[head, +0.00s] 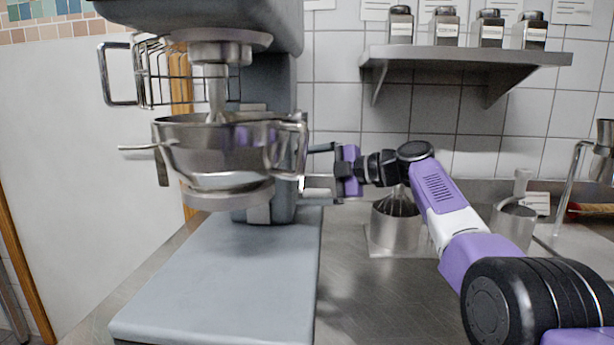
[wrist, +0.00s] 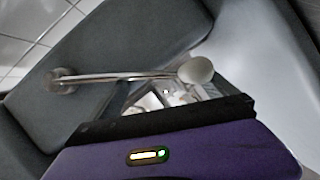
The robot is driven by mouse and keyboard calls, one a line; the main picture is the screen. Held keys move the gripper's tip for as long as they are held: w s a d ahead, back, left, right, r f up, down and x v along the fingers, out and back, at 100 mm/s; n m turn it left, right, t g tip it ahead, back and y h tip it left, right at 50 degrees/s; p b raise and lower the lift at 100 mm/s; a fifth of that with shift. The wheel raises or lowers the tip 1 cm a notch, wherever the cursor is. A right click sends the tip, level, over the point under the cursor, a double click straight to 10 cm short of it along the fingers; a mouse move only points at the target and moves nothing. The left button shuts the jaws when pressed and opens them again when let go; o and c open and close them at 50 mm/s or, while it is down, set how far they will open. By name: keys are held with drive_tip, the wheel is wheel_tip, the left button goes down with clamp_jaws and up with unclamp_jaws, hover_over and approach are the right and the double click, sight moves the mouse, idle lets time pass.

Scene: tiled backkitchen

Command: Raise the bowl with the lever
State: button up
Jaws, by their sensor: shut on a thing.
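The steel bowl (head: 225,150) sits upright in the mixer's bowl support, below the mixer head. A beater shaft (head: 217,95) reaches down into it from above. My gripper (head: 318,170) is at the right side of the mixer, level with the bowl. In the wrist view, the lever (wrist: 125,77) is a thin metal rod with a round pale knob (wrist: 196,70), just beyond the purple and black edge of my gripper. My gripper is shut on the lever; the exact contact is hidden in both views.
The mixer's grey base (head: 225,280) spreads below the bowl. A wire guard (head: 165,75) hangs at the upper left. A steel container with a whisk (head: 395,225) stands on the counter under my arm. A wall shelf (head: 465,55) with several jars is above it.

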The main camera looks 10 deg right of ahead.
drive_tip(key=shift+s+d+r+b, duration=0.1)
drive_tip(key=shift+d+r+b, duration=0.25)
drive_tip(key=shift+d+b, duration=0.25)
drive_tip(key=shift+c, duration=0.6)
drive_tip(key=shift+s+d+f+b, duration=0.2)
drive_tip(key=shift+s+d+b, duration=0.05)
drive_tip(key=shift+d+b, duration=0.3)
drive_tip(key=shift+s+d+f+b, duration=0.15)
drive_tip(key=shift+s+d+b, duration=0.1)
drive_tip(key=shift+d+b, duration=0.25)
drive_tip(key=shift+c, duration=1.4)
drive_tip(key=shift+s+d+f+b, duration=0.1)
drive_tip(key=shift+s+d+b, duration=0.1)
drive_tip(key=shift+d, duration=0.2)
drive_tip(key=shift+s+d+f+b, duration=0.1)
drive_tip(key=shift+d+b, duration=0.05)
drive_tip(key=shift+d, duration=0.25)
drive_tip(key=d, duration=0.1)
drive_tip(key=s+d+f+b, duration=0.1)
drive_tip(key=s+d, duration=0.1)
drive_tip(key=shift+f+b, duration=0.3)
drive_tip(key=shift+b, duration=0.05)
drive_tip(key=shift+f, duration=0.1)
